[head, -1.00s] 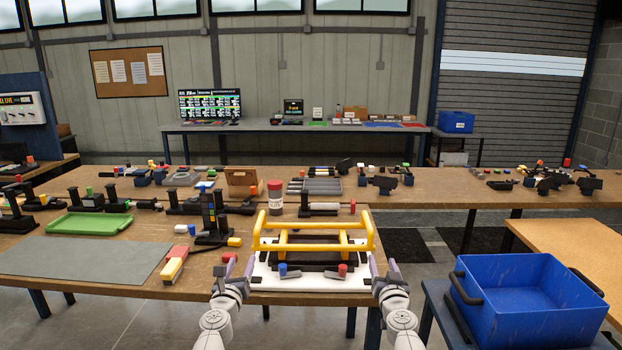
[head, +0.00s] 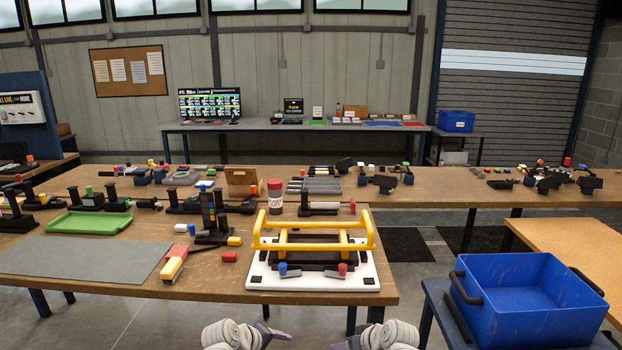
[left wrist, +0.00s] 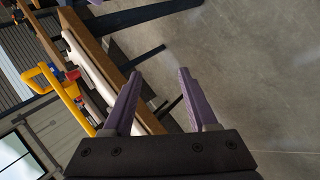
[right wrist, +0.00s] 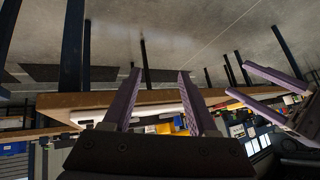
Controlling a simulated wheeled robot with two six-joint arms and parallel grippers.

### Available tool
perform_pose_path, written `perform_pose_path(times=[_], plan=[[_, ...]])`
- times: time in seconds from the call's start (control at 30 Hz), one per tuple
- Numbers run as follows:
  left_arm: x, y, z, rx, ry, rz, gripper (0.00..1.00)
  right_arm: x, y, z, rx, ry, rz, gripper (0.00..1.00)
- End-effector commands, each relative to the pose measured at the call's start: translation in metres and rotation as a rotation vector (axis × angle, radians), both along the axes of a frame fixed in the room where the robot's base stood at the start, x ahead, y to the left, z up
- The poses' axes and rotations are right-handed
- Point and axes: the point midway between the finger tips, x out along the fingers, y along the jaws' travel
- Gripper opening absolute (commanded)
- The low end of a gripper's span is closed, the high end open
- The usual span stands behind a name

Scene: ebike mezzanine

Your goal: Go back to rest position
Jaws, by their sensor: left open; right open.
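My left gripper (head: 275,334) is at the bottom of the head view, below the front edge of the workbench (head: 215,288). In the left wrist view its two purple fingers (left wrist: 158,74) are apart with nothing between them. My right gripper (head: 346,342) is beside it, also low and in front of the bench. Its fingers (right wrist: 160,73) are apart and empty in the right wrist view. The white board (head: 368,283) with a yellow double-handled frame (head: 314,248) and red and blue knobbed clamps lies on the bench. Both grippers are clear of it.
A blue bin (head: 530,312) stands on a stand to the right. A grey mat (head: 80,260), a green tray (head: 90,223) and a red-capped jar (head: 275,197) are on the bench. Bare floor shows below the bench between my arms and the bin.

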Motion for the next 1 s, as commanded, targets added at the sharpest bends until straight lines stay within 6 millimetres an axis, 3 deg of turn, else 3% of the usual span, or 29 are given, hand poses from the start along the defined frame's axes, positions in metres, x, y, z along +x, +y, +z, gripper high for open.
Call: perform_pose_path(times=[0.13, 0.37, 0.73, 1.0], plan=[[-0.05, 0.03, -0.037, 0.347, 0.105, -0.312, 0.59, -0.052, -0.028, -0.035, -0.131, 0.27, -0.068, 0.59], [-0.115, 0.086, -0.057, 0.686, 0.312, -0.7, 0.59, -0.118, -0.079, -0.055, -0.331, 0.579, -0.259, 0.59], [-0.154, 0.002, -0.034, 0.778, 0.335, -0.951, 0.59, -0.158, 0.005, -0.031, -0.483, 0.603, -0.037, 0.59], [-0.172, -0.024, -0.027, 0.818, 0.346, -1.038, 0.59, -0.176, 0.031, -0.025, -0.544, 0.608, 0.042, 0.59]])
